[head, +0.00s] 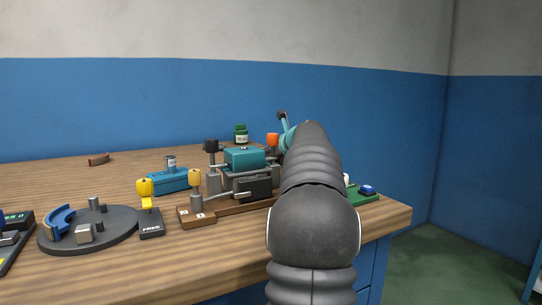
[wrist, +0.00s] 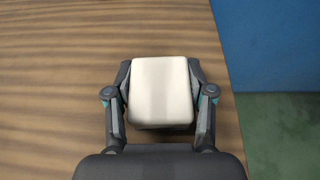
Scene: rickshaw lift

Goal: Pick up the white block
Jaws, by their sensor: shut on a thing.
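The white block (wrist: 160,92) is a pale, round-edged box in the middle of the wrist view. My gripper (wrist: 160,85) is shut on it, with one dark finger against its left side and the other against its right side. The wooden tabletop shows beneath and around the block in the wrist view. The height of the block above the table cannot be told. In the head view my own arm hides the gripper and most of the area around it, and I cannot make out the block there.
The wooden table (head: 110,265) carries a round grey turntable (head: 115,228), a yellow-knobbed FREE switch (head: 150,224), a teal-and-black device (head: 244,160) and a green jar (head: 241,134). A green board with a blue block (head: 368,190) lies near the right edge.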

